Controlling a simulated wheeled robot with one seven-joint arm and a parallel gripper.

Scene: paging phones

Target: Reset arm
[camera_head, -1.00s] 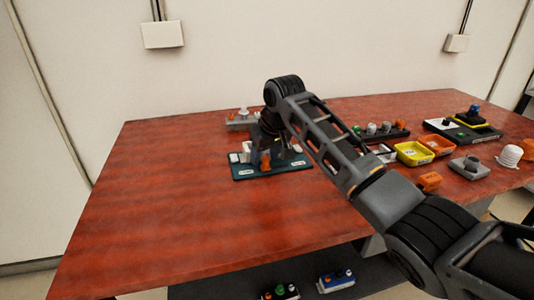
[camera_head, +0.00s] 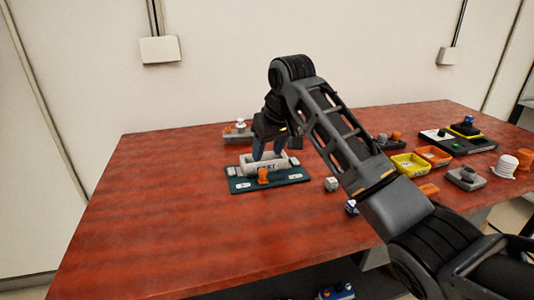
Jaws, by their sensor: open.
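My arm reaches in from the lower right over the red-brown table (camera_head: 150,220). My gripper (camera_head: 266,153) points down with its two fingers apart, over the dark teal board (camera_head: 240,184) in the middle of the table. A pale box with dark lettering (camera_head: 266,168) stands on the board just below the fingertips. An orange piece (camera_head: 263,176) is in front of that box. The fingers look empty. Whether the fingertips touch the box I cannot tell.
A grey base with pale knobs (camera_head: 238,132) stands behind the board. Yellow (camera_head: 410,165) and orange (camera_head: 433,155) trays, a black panel (camera_head: 470,144) and a grey knobbed block (camera_head: 466,178) lie on the right. A small white cube (camera_head: 331,184) is right of the board. The left tabletop is clear.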

